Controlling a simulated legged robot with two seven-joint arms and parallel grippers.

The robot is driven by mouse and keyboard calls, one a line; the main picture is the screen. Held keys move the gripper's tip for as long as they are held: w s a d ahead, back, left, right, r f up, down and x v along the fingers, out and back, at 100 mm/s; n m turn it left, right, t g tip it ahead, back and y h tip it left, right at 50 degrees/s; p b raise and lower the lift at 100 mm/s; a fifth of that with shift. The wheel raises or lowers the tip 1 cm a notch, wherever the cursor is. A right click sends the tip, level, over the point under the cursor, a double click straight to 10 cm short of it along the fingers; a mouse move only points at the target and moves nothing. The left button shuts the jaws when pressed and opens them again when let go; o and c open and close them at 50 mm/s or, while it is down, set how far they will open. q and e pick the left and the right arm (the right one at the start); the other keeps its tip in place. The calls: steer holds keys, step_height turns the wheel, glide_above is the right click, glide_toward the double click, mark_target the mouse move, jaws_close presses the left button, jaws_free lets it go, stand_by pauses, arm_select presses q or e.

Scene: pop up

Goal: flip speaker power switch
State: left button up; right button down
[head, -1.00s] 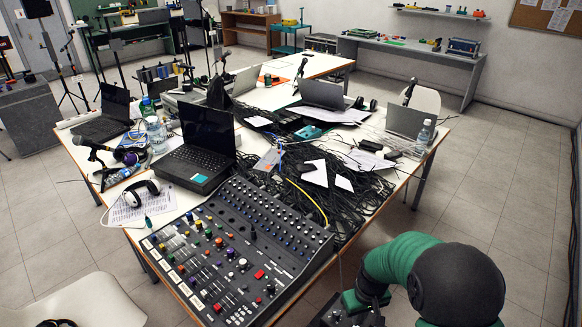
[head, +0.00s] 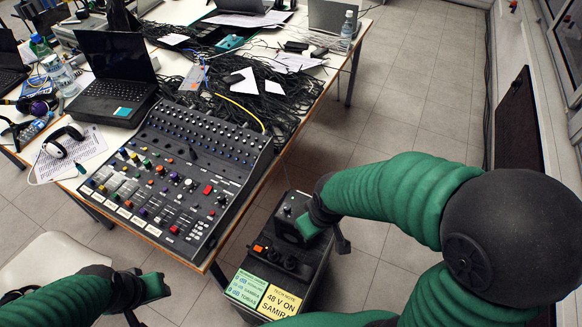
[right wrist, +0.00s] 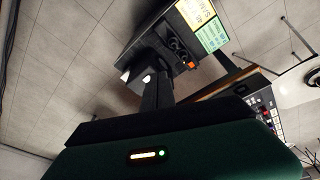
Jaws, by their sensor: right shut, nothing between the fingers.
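The speaker (head: 318,268) is a black box on the floor beside the table, with an orange switch (head: 259,248) next to dark round knobs on its top. Green and yellow notes (head: 276,302) are on its near side. The switch also shows in the right wrist view (right wrist: 193,66), with the notes (right wrist: 205,25) beyond it.
A large mixing console (head: 180,180) sits on the table edge just left of the speaker. A laptop (head: 112,75), white headphones (head: 62,142) and tangled black cables (head: 270,105) are on the table. A pale chair (head: 50,262) stands at the lower left. Floor to the right is clear.

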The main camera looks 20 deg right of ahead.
arm_select(q)
steer(key=shift+w+d+f+b, duration=0.15)
steer(key=shift+d+f+b, duration=0.2)
steer(key=shift+d+f, duration=0.15)
arm_select(e)
steer(key=w+d+f+n+g, duration=0.1)
steer(key=w+d+f+n, duration=0.1)
steer(key=w+n, duration=0.5)
steer(key=w+d+f+n+g, duration=0.1)
steer(key=w+d+n, duration=0.2)
steer(key=w+n, duration=0.4)
steer(key=n, duration=0.9)
steer(key=shift+w+f+n, duration=0.2)
steer(key=shift+f+n, duration=0.15)
steer(key=shift+n, duration=0.05)
arm_select(q)
steer(key=shift+a, duration=0.15)
arm_select(e)
steer(key=shift+a, duration=0.1)
step_height(320, 180, down, 14)
steer(key=shift+b, duration=0.7)
arm_select(q)
steer(key=shift+f, duration=0.65)
